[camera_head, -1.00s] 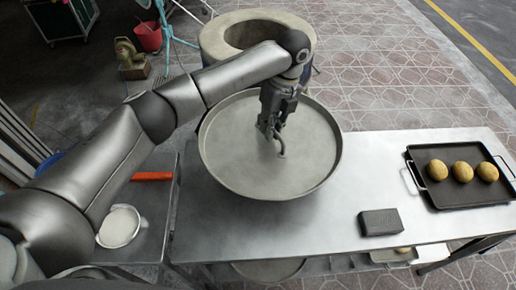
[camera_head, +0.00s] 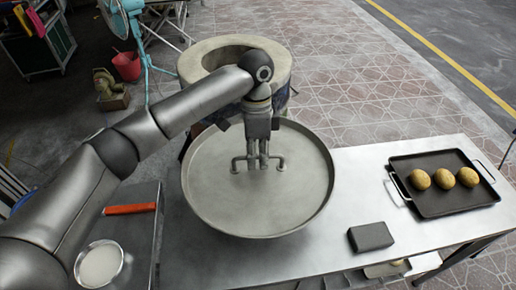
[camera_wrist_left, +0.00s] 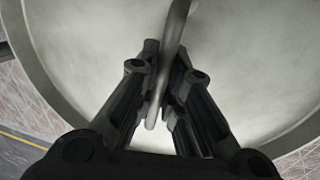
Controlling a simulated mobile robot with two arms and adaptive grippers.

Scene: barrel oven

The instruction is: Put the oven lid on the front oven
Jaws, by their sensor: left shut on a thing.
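The oven lid (camera_head: 226,206) is a wide round grey metal dish with a raised rim and a bar handle (camera_head: 240,164) at its middle. It is at the back left of the metal table, overhanging its far edge. I cannot tell whether it is lifted clear of the table. My left gripper (camera_head: 262,160) points down and is shut on the handle. The handle (camera_wrist_left: 174,45) also passes between the fingers (camera_wrist_left: 160,100) in the left wrist view. The round oven (camera_head: 190,62), with a pale rim and open top, stands just behind the lid. My right gripper is not in view.
A black tray (camera_head: 425,203) with three round buns (camera_head: 443,178) and a dark grey block (camera_head: 370,237) are on the table's right. A side table at left holds a red-orange object (camera_head: 130,209) and a white bowl (camera_head: 100,264). Tiled floor lies behind.

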